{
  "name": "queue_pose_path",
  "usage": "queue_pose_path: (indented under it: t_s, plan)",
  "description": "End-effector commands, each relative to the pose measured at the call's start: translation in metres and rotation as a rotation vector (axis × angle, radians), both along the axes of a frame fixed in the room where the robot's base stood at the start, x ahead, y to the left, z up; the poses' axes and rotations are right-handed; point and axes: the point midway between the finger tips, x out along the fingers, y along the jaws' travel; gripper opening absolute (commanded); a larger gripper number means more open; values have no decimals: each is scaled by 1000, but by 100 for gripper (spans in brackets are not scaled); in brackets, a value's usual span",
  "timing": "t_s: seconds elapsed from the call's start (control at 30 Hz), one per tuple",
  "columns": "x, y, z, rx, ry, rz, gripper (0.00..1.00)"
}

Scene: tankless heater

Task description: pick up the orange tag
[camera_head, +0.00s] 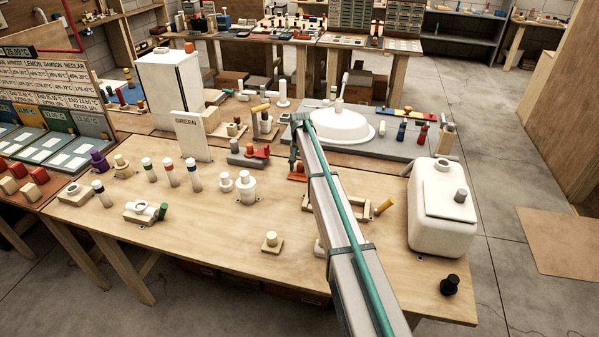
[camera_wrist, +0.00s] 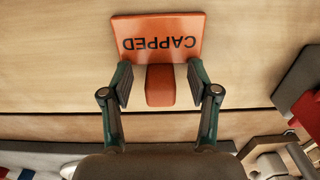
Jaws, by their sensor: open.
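The orange tag (camera_wrist: 160,35) lies below my gripper in the wrist view, its black word CAPPED upside down. Its orange block-like grip (camera_wrist: 160,86) stands between the two fingers. My gripper (camera_wrist: 160,88) is open, one finger on each side of the grip, with a small gap showing on both sides. In the head view a bit of the orange tag (camera_head: 297,177) shows on the wooden table beneath my gripper (camera_head: 294,158); my arm hides part of both.
A grey block with red parts (camera_head: 250,152) stands left of the tag. A white tank (camera_head: 443,210) stands to the right, with a black knob (camera_head: 450,285) in front. A white dome (camera_head: 340,125) on a grey board lies behind. The table's front middle is mostly clear.

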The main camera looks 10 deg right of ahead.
Motion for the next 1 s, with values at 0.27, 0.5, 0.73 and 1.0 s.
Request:
queue_pose_path:
  t_s: [0.27, 0.5, 0.73, 1.0]
  plan:
    - [0, 0, 0, 0, 0, 0, 22]
    - [0, 0, 0, 0, 0, 0, 1]
    - [0, 0, 2, 0, 0, 0, 1]
    - [1, 0, 22, 0, -2, 0, 1]
